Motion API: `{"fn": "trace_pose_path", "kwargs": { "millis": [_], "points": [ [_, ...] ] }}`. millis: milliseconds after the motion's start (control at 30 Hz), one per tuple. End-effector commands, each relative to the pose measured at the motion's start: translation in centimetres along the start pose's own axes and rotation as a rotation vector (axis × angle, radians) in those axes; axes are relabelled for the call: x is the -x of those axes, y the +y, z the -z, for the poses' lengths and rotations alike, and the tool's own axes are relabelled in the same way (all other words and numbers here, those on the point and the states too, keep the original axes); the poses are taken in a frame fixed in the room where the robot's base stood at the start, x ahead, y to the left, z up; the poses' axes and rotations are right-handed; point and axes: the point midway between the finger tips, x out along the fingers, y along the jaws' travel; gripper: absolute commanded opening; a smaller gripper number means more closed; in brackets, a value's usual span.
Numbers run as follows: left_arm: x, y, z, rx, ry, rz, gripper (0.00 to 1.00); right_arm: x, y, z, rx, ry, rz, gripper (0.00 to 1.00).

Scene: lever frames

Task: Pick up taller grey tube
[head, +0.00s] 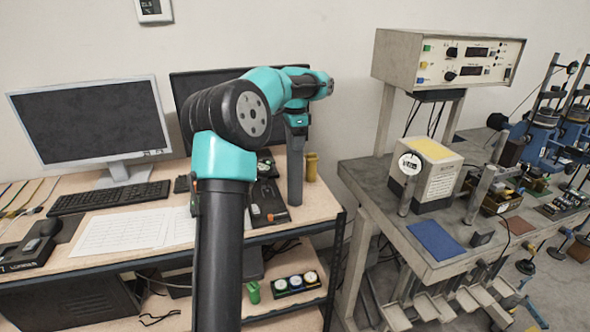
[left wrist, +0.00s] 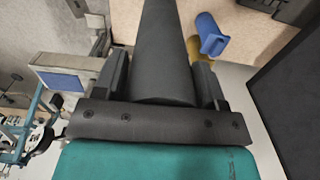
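A long dark grey tube (head: 295,172) hangs upright below my left gripper (head: 296,122) in the head view, near the right end of the wooden desk. In the left wrist view the tube (left wrist: 163,50) lies between the two fingers of the left gripper (left wrist: 162,82), which press close against its sides. The left gripper is shut on its upper end. I cannot tell whether the tube's lower end touches the desk. No second grey tube can be made out clearly on the desk. My right gripper is not in view.
A brass-coloured cylinder (head: 311,167) stands just right of the tube. A black device (head: 268,203) lies to its left. Monitors (head: 92,120) and a keyboard (head: 108,198) fill the desk's left and back. A grey bench (head: 370,190) with instruments stands right, across a gap.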

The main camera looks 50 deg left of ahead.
Motion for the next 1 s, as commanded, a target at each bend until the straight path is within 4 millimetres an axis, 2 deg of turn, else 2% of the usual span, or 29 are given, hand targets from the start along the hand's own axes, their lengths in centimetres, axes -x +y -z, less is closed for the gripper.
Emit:
{"fn": "trace_pose_path", "kwargs": {
  "millis": [67, 667, 1000],
  "points": [
    [0.01, 0.0, 0.0, 0.0, 0.0, 0.0, 0.57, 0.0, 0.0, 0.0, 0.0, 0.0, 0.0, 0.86],
    [0.01, 0.0, 0.0, 0.0, 0.0, 0.0, 0.0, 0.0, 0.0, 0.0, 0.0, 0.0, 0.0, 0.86],
    [0.14, -0.02, -0.02, 0.0, 0.001, 0.002, 0.0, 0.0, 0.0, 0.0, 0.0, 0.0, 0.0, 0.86]
  ]
}}
